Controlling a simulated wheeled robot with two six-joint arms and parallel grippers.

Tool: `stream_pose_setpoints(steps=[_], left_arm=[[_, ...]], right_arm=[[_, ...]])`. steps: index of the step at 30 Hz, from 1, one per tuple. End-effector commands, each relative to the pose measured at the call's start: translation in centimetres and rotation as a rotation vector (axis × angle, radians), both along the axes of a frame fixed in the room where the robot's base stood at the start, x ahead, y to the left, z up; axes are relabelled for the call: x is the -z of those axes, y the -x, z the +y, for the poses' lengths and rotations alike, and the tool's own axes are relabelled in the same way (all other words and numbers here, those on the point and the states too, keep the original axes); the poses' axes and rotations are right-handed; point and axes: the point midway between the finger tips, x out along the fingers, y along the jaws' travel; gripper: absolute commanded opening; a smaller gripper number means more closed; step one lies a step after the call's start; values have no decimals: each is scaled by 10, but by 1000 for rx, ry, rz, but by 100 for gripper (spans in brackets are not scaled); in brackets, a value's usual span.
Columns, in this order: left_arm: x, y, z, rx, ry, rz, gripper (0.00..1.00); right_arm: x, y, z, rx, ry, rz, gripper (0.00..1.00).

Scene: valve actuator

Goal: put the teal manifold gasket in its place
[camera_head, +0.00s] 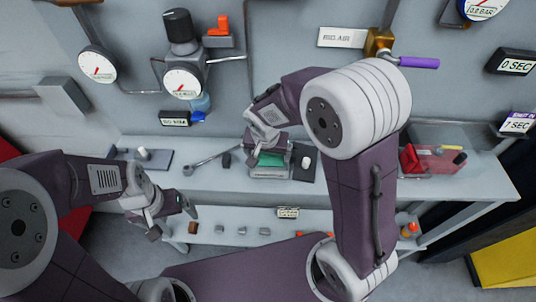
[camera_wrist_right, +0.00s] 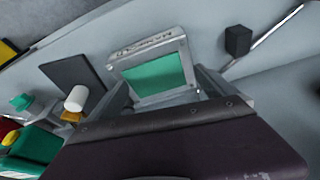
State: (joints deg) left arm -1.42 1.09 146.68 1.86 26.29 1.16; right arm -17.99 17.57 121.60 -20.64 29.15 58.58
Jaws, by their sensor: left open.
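A teal rectangular piece, which looks like the gasket (camera_head: 271,159), lies at a grey framed block (camera_head: 268,173) on the bench in the head view. In the right wrist view the teal piece (camera_wrist_right: 155,75) shows inside the grey frame (camera_wrist_right: 125,53). My right gripper (camera_head: 264,142) is close above it, and its grey fingers stand around the near side of the frame. I cannot tell whether they touch the teal piece or grip it. My left gripper (camera_head: 188,206) is open and empty at the bench's front edge, left of the block.
A dark pad with a white cylinder (camera_head: 306,163) lies right of the block. A wrench (camera_head: 205,160) and a dark cube (camera_head: 226,160) lie to its left. A red tray (camera_head: 432,160) is further right. Several small blocks (camera_head: 219,229) sit on the lower shelf. Gauges and pipes cover the wall.

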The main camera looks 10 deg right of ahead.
Motion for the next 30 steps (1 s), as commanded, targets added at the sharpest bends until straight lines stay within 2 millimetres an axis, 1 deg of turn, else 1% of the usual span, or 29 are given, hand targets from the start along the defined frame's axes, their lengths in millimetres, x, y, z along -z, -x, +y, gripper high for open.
stream_pose_setpoints(steps=[1, 24, 26, 29, 30], left_arm=[[4, 0, 0, 0, 0, 0, 100], [4, 0, 0, 0, 0, 0, 100], [2, 0, 0, 0, 0, 0, 100], [-13, 0, 0, 0, 0, 0, 100], [-15, 0, 0, 0, 0, 0, 100]], right_arm=[[13, 10, -2, 12, 4, 34, 100], [14, 10, -3, 18, 5, 35, 100], [12, 10, -3, 18, 5, 35, 100], [-3, 10, -3, 18, 5, 36, 100], [-9, 11, -3, 17, 5, 33, 100]])
